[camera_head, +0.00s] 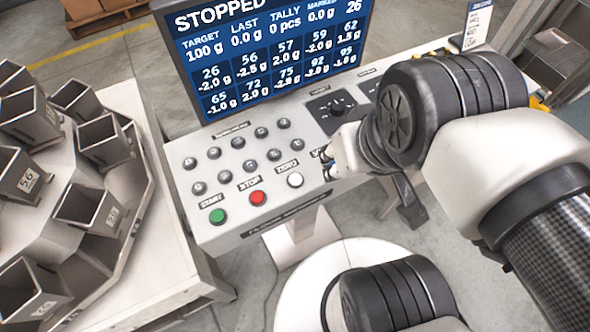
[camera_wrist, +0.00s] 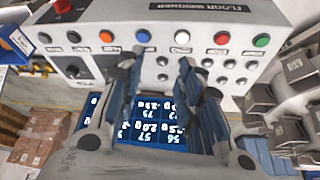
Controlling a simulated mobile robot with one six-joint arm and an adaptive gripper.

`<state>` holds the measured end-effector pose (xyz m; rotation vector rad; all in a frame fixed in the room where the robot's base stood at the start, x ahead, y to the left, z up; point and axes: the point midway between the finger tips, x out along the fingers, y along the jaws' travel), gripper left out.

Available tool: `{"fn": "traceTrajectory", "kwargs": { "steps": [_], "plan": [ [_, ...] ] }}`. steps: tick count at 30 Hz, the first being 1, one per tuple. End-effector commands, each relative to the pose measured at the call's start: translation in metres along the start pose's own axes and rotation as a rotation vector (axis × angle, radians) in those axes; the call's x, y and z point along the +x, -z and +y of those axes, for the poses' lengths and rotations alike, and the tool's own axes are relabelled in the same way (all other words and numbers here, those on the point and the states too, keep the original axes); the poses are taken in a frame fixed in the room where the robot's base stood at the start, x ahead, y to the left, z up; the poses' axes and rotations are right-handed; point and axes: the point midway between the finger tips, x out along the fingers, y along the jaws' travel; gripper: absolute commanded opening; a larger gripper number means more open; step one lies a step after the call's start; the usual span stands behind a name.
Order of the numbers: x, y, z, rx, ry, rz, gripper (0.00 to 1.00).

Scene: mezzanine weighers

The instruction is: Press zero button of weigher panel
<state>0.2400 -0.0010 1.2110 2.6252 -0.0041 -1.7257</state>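The weigher panel (camera_head: 225,170) is a light grey console with a tilted face. Its white zero button (camera_head: 295,180) sits in the front row, right of the red stop button (camera_head: 258,198) and the green start button (camera_head: 218,216). My gripper (camera_head: 328,164) is over the panel, just right of the zero button in the head view. In the wrist view the panel is upside down and the white zero button (camera_wrist: 182,37) shows just beyond the right fingertip. My gripper (camera_wrist: 158,62) has its two fingers apart with nothing between them. Contact with the panel is not visible.
A screen (camera_head: 270,50) reading STOPPED stands behind the buttons. Several small grey knobs (camera_head: 237,142) and a black dial plate (camera_head: 332,108) lie on the panel. Metal hoppers (camera_head: 105,142) on a white table stand at left. Blue, orange and other buttons (camera_wrist: 144,36) continue the front row.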

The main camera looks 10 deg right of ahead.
Motion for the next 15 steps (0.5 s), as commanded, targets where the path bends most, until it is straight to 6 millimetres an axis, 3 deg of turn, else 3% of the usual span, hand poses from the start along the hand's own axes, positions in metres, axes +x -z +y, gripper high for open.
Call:
{"fn": "traceTrajectory", "kwargs": {
  "steps": [15],
  "plan": [
    [0.0,0.0,0.0,0.0,0.0,0.0,0.0]
  ]
}}
